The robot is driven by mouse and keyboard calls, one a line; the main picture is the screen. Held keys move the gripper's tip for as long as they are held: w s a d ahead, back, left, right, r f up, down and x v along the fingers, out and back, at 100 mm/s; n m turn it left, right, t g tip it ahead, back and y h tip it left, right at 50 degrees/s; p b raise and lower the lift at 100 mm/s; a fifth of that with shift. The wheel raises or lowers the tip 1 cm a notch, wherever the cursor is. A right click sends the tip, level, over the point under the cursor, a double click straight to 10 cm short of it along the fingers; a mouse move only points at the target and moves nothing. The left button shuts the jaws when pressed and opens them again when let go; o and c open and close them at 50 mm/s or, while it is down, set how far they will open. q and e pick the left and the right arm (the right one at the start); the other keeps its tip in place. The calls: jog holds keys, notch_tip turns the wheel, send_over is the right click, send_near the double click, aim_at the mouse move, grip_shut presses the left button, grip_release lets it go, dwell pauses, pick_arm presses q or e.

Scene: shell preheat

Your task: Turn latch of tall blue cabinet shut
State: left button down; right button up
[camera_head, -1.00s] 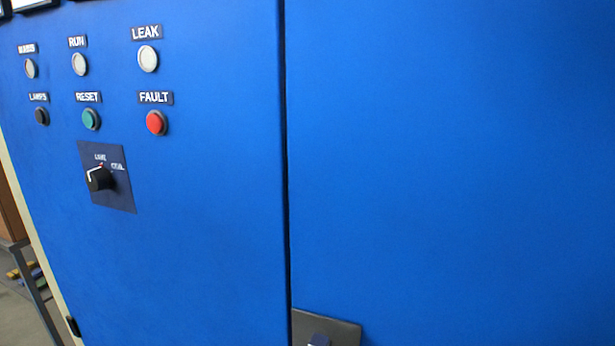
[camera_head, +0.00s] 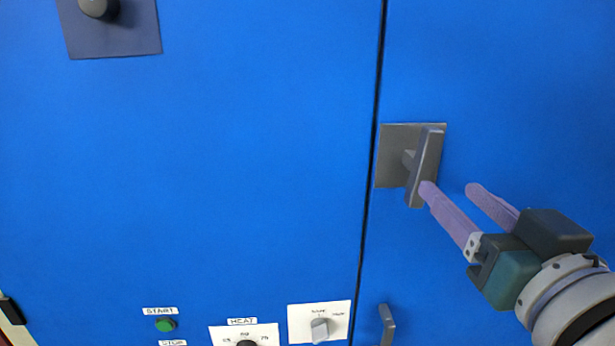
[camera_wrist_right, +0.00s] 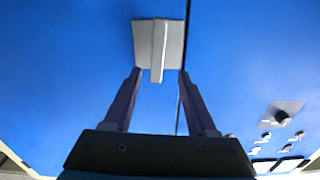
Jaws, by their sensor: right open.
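The tall blue cabinet (camera_head: 240,180) fills the head view, with a dark vertical seam between its doors. The latch (camera_head: 426,165) is a grey bar handle on a square grey plate (camera_head: 392,170), just right of the seam. The bar stands nearly upright, its top leaning slightly right. My right gripper (camera_head: 450,188) is open and empty, with its purple fingertips near the bar's lower end. In the right wrist view the latch (camera_wrist_right: 158,50) sits ahead, between the lines of the two fingers (camera_wrist_right: 159,76). I cannot tell whether a finger touches it. My left gripper is out of view.
A dark knob (camera_head: 98,8) is at upper left. A green start button (camera_head: 165,325), a heat dial panel (camera_head: 244,335) and another switch panel (camera_head: 320,322) line the bottom. A small grey handle (camera_head: 387,325) sits below the latch. The door surface between is bare.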

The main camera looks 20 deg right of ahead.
aim_at(429, 163)
jog(key=x, duration=0.2)
jog(key=p+x, duration=0.1)
jog(key=x, duration=0.5)
jog(key=shift+w+d+r, duration=0.1)
jog(key=shift+d+r, duration=0.1)
jog(key=shift+d, duration=0.15)
jog(key=shift+w+d+p, duration=0.1)
jog(key=shift+w+p, duration=0.2)
jog(key=shift+w, duration=0.35)
jog(key=shift+c, duration=0.4)
grip_shut()
